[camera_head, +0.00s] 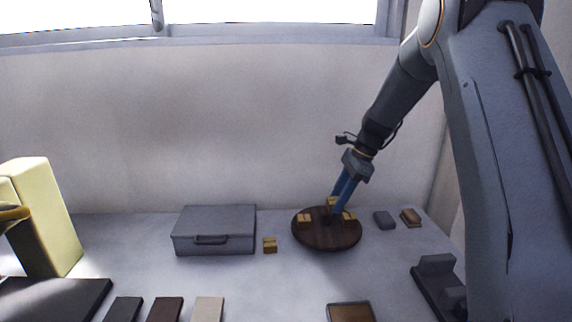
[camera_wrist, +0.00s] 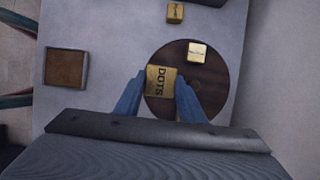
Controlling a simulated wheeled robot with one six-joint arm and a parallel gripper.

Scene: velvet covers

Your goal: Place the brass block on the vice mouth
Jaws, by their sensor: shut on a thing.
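My gripper (camera_head: 338,203) reaches down over a round dark wooden board (camera_head: 325,241). In the wrist view, its blue fingers (camera_wrist: 158,92) are shut on a brass-coloured block marked "DOTS" (camera_wrist: 162,79). I cannot tell whether this block still touches the board. Another brass-coloured block (camera_wrist: 197,52) sits on the board; several show there in the head view, one at its left (camera_head: 304,218). A grey two-part fixture on a dark base, which looks like the vice (camera_head: 436,266), stands at the right front. It is partly hidden by my arm and cannot be made out in the wrist view.
A small brass-coloured block (camera_head: 270,245) stands beside a grey case (camera_head: 214,231). A small grey block (camera_head: 384,220) and a brown block (camera_head: 410,217) lie right of the board. A brown-topped tray (camera_head: 350,312) is at the front. The table between is clear.

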